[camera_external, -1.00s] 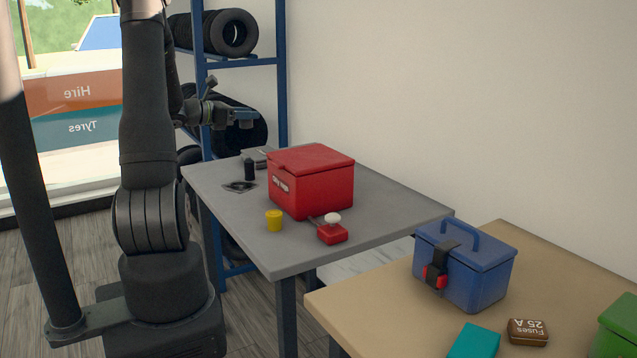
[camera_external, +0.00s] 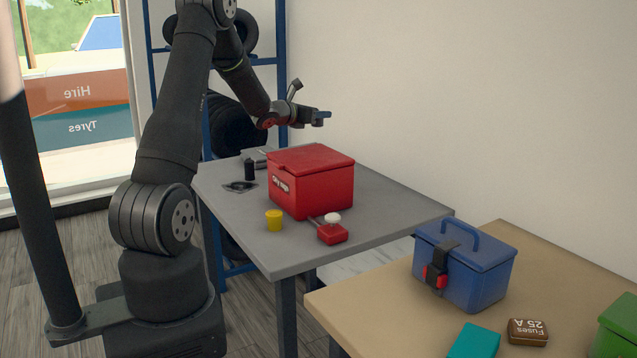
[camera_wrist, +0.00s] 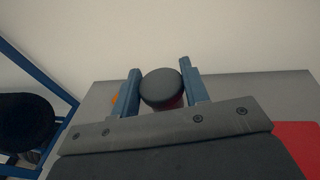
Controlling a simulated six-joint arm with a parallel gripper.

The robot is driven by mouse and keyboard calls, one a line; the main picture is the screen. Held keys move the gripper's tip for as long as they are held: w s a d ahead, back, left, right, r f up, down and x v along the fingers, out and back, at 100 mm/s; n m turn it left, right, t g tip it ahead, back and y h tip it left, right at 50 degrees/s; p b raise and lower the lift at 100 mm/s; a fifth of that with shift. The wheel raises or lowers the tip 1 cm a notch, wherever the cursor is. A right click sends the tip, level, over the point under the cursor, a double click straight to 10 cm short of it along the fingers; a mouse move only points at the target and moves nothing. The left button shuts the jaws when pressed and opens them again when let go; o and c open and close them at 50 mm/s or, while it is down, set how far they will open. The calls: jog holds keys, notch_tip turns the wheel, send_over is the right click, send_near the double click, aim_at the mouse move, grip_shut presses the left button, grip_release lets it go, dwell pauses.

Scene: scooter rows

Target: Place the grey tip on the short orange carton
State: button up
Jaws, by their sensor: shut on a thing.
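My gripper (camera_external: 322,117) is up in the air above the far side of the grey table, past the red box. In the wrist view the two blue fingers (camera_wrist: 163,92) are shut on the grey tip (camera_wrist: 161,86), a dark grey round thing seen end-on. A bit of red shows just below it; I cannot tell what that belongs to. An orange patch (camera_wrist: 115,100) shows beside the left finger in the wrist view, mostly hidden; it may be the short orange carton. No orange carton can be made out in the external view.
The large red box (camera_external: 312,187) stands on the grey table (camera_external: 400,210). Near it are a yellow cup (camera_external: 274,220), a red block with a white knob (camera_external: 332,233) and a black cylinder (camera_external: 249,169). A blue case (camera_external: 480,265) stands on the tan table. A wall is behind.

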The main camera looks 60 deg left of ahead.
notch_tip(320, 180, down, 2)
jog(key=shift+f, duration=0.1)
jog(key=a+f, duration=0.2)
jog(key=a, duration=0.1)
jog(key=s+a+f, duration=0.1)
jog(key=a+f, duration=0.1)
jog(key=a, duration=0.2)
jog(key=s+a+f, duration=0.1)
jog(key=a+f, duration=0.2)
jog(key=a, duration=0.1)
jog(key=shift+s+a+f, duration=0.1)
jog(key=shift+s+a, duration=0.05)
jog(key=shift+s, duration=0.05)
jog(key=shift+f, duration=2)
jog(key=shift+f, duration=0.1)
jog(key=o, duration=0.9)
jog(key=shift+o, duration=0.2)
jog(key=shift+s, duration=0.3)
jog(key=v, duration=1.1)
jog(key=shift+s, duration=0.25)
